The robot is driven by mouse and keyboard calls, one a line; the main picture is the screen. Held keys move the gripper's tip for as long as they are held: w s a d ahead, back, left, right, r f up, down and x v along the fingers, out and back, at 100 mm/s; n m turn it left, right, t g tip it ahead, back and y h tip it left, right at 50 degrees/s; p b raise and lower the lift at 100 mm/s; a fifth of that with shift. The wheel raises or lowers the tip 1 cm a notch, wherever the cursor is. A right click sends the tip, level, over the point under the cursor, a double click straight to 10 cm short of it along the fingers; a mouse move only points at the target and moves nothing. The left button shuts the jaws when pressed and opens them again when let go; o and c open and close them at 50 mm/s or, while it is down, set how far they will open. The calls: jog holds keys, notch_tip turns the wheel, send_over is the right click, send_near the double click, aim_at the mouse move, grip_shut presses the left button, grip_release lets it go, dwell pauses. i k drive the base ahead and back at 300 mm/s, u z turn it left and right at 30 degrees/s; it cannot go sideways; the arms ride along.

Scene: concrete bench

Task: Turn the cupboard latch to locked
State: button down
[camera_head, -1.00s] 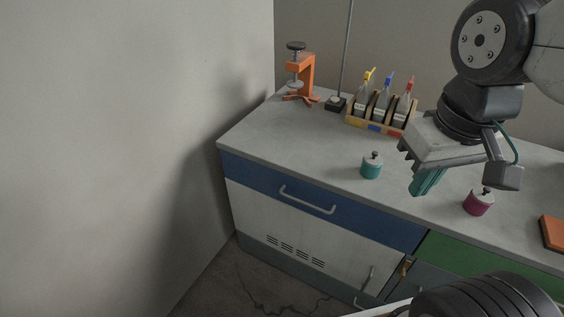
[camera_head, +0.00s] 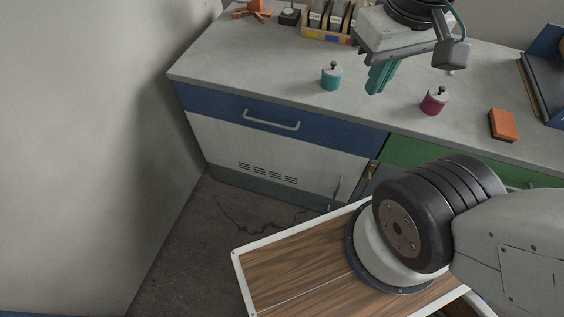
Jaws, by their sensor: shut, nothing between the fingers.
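The cupboard has a white door (camera_head: 250,155) with vent slots and an upright bar handle (camera_head: 338,187) at its right side. A small brass-coloured latch (camera_head: 373,171) shows at the right edge of the door, close to my arm's dark joint in the picture. It is too small to tell which way it is turned. My gripper (camera_head: 377,82), with teal fingers, is shut and empty. It hangs over the bench top, above and behind the cupboard front, well apart from the latch.
A blue drawer (camera_head: 270,116) is above the door.

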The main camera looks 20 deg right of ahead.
aim_at(368, 175)
jog(key=u, duration=0.95)
jog(key=k, duration=1.2)
jog(key=z, duration=1.1)
